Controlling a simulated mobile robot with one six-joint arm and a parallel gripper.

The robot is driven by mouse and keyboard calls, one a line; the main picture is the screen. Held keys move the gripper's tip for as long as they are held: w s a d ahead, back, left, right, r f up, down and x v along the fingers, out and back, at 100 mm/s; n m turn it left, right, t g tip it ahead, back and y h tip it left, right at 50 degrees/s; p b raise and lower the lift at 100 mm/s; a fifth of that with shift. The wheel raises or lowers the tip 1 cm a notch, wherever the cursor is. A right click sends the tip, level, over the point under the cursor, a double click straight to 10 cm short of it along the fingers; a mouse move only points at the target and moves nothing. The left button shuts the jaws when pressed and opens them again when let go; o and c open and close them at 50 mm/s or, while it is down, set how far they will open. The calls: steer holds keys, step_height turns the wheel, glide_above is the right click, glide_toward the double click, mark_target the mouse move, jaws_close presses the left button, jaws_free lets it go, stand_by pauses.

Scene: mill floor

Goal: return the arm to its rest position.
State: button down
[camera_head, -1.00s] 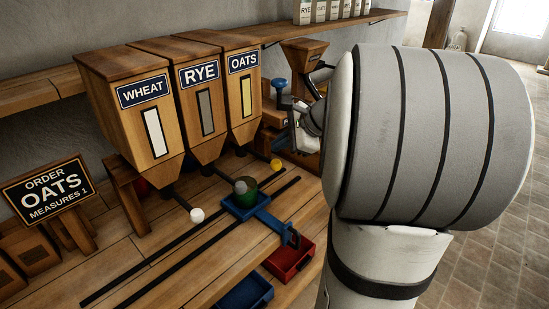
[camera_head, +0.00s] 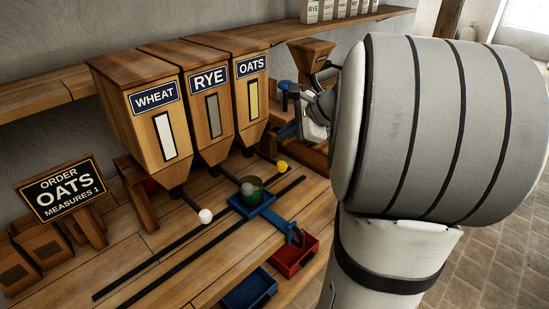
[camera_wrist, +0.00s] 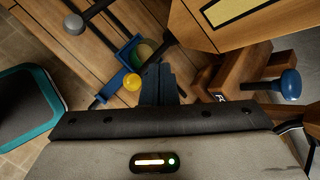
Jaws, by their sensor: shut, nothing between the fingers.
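My gripper (camera_wrist: 158,75) is shut and empty, its dark fingers pointing up the wrist view above the wooden bench. In the head view my gripper (camera_head: 306,122) shows only in part, right of the OATS hopper (camera_head: 251,92); my large grey arm link hides what lies behind it. In the wrist view the yellow ball knob (camera_wrist: 132,82) appears just left of the fingers. The blue carriage with a green cup (camera_head: 252,188) stands on the rails, apart from my gripper.
WHEAT (camera_head: 155,125) and RYE (camera_head: 209,105) hoppers stand left of OATS. An order sign (camera_head: 62,190) reads OATS, measures 1. A red tray (camera_head: 295,258) and a blue tray (camera_head: 250,290) sit at the bench front. A blue knob (camera_wrist: 290,84) is right of the fingers.

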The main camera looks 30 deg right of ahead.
steer(key=s+a+f+n+g+h, duration=0.2)
steer(key=s+a+f+n, duration=0.2)
steer(key=s+a+n, duration=0.3)
steer(key=s+a+f+n+g+h, duration=0.2)
steer(key=s+a+f+n, duration=0.2)
steer(key=s+a+n, duration=0.4)
steer(key=s+n, duration=0.3)
steer(key=n, duration=0.2)
steer(key=shift+s+n+g+h, duration=0.3)
steer(key=shift+h, duration=0.1)
